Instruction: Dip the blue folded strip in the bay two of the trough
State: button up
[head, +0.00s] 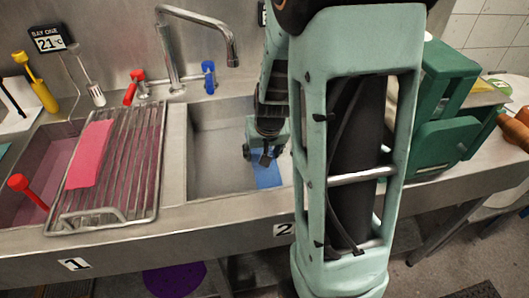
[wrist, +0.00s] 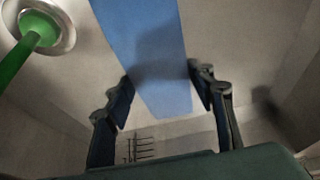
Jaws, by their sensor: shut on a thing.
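My gripper (head: 266,157) is shut on the blue folded strip (head: 268,175) and points down inside bay two (head: 215,150) of the steel trough. In the wrist view the strip (wrist: 150,35) lies between the two fingers (wrist: 161,82) and spans upward out of frame. In the head view its lower part hangs below the fingers, against the bay's right side. My arm hides the right end of the bay. I cannot tell whether the strip touches the floor or any liquid.
A wire rack (head: 125,165) with a pink strip (head: 91,153) lies over bay one (head: 50,150), left. A tap (head: 232,50) and a blue valve handle (head: 208,75) stand behind. A green standpipe (wrist: 35,38) shows in the wrist view. A green press-like object (head: 445,110) stands right.

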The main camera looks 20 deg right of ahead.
jog(key=shift+w+a+r, duration=0.1)
jog(key=shift+w+a, duration=0.1)
jog(key=shift+w, duration=0.2)
notch_tip(320, 180, up, 12)
jog(key=p, duration=0.9)
jog(key=shift+f+p, duration=0.25)
jog(key=shift+p, duration=0.05)
jog(key=shift+r, duration=0.1)
dwell(2.5)
notch_tip(320, 180, up, 5)
jog(key=p, duration=0.3)
jog(key=shift+p, duration=0.4)
